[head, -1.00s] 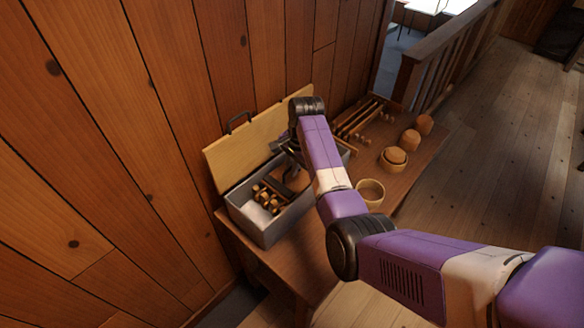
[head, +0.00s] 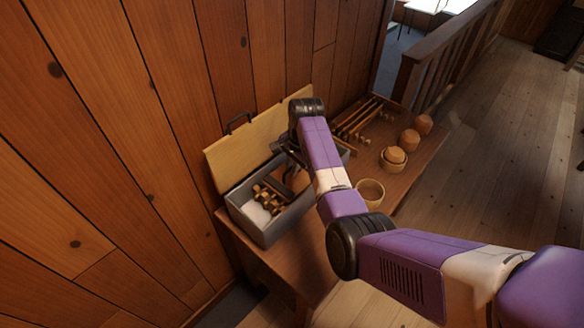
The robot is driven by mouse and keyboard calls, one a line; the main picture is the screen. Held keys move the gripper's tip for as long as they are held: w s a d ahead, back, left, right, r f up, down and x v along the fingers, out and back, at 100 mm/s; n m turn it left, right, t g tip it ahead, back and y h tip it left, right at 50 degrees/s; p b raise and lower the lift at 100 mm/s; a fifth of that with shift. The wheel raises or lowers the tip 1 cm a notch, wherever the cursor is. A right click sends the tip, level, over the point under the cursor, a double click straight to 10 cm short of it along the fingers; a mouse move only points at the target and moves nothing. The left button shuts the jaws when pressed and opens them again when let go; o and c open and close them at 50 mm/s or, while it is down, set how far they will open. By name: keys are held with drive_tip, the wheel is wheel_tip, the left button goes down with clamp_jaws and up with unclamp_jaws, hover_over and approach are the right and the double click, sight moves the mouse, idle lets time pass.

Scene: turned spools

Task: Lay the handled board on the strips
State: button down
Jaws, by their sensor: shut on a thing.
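My gripper (head: 287,150) is over the right part of an open grey box (head: 270,238), and my wrist hides most of it. It is shut on a brown wooden piece (head: 298,180), which seems to be the handled board. This piece is seen only in part inside the box, and its handle is hidden. Whether it touches anything below cannot be told. Several small turned spools and dark bars (head: 268,196) lie in the left and middle of the box. I cannot tell which of these are the strips.
On the table (head: 408,190) are a bowl (head: 370,191), several round wooden things (head: 409,139) and long dark rods (head: 358,118). The table's right edge is near the bowls.

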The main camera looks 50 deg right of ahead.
idle(0.4)
drive_tip(key=c, duration=1.4)
unclamp_jaws()
drive_tip(key=shift+o, duration=0.6)
drive_tip(key=shift+s+f, duration=0.1)
drive_tip(key=shift+f, duration=0.1)
drive_tip(key=shift+o, duration=1.3)
drive_tip(key=shift+r+p, duration=0.85)
drive_tip(key=shift+r+p, duration=1.3)
drive_tip(key=shift+r, duration=0.05)
drive_tip(key=shift+r+p, duration=0.3)
drive_tip(key=shift+r, duration=1.85)
